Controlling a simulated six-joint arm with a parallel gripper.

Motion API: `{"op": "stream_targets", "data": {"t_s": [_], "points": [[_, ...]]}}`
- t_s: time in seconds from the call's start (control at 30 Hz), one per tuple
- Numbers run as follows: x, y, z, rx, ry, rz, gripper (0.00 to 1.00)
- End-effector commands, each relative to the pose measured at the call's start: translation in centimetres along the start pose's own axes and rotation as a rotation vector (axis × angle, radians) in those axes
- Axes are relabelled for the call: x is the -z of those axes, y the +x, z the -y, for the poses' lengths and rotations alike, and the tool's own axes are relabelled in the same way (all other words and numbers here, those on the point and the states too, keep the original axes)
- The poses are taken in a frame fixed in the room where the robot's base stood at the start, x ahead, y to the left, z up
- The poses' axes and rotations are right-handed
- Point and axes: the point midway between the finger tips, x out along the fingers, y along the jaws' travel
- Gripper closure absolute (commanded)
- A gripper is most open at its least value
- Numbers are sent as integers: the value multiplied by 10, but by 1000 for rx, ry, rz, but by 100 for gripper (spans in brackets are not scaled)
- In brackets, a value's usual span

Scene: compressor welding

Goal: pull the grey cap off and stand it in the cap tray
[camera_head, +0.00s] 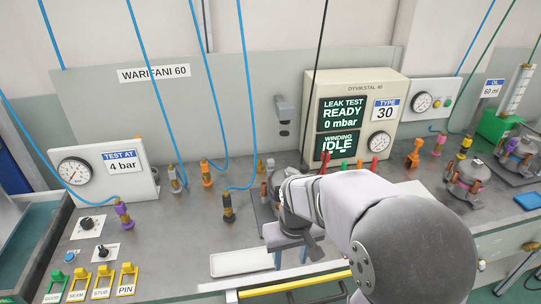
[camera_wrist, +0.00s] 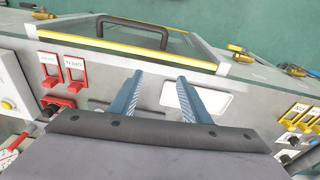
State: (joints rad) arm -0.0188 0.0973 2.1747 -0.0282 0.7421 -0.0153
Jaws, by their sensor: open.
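My gripper (camera_head: 297,255) is over the front of the bench in the head view, pointing down. Its two blue fingers are spread apart in the wrist view (camera_wrist: 160,77), with nothing held between them. A shallow white tray (camera_head: 238,262), which looks like the cap tray, lies at the front edge, just left of my gripper. It also shows in the wrist view (camera_wrist: 212,99), partly behind the right finger. I cannot pick out the grey cap in either view. A compressor (camera_head: 262,194) behind my gripper is mostly hidden by my arm.
A yellow-edged frame with a dark handle (camera_wrist: 135,24) runs along the bench front. Hose couplings, including a dark one (camera_head: 228,208), stand behind the tray. The leak tester (camera_head: 345,100) stands at the back. Coloured switches (camera_head: 103,283) are at front left. Another compressor (camera_head: 467,182) stands right.

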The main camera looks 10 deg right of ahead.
Motion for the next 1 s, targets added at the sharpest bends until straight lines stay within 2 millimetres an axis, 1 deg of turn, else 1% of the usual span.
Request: {"op": "stream_targets", "data": {"t_s": [0.03, 0.07, 0.1, 0.17, 0.2, 0.27, 0.3, 0.4, 0.47, 0.6, 0.7, 0.8, 0.9, 1.0], "points": [[29, -11, 0, -4, -10, -24, 57], [45, -15, -1, -7, -16, -40, 57], [66, -20, -1, -10, -23, -61, 57], [97, -27, -1, -15, -35, -92, 57], [116, -32, -1, -19, -42, -113, 57], [145, -38, 0, -25, -54, -144, 57], [162, -42, 0, -29, -61, -164, 57], [200, -50, 1, -37, -75, -208, 57], [221, -53, 1, -43, -71, -235, 57], [270, -45, -13, -61, 50, -316, 57], [296, -39, -22, -66, 137, -369, 57], [313, -36, -29, -66, 195, -407, 57], [322, -34, -32, -65, 229, -428, 57], [326, -33, -34, -64, 242, -438, 57]]}}
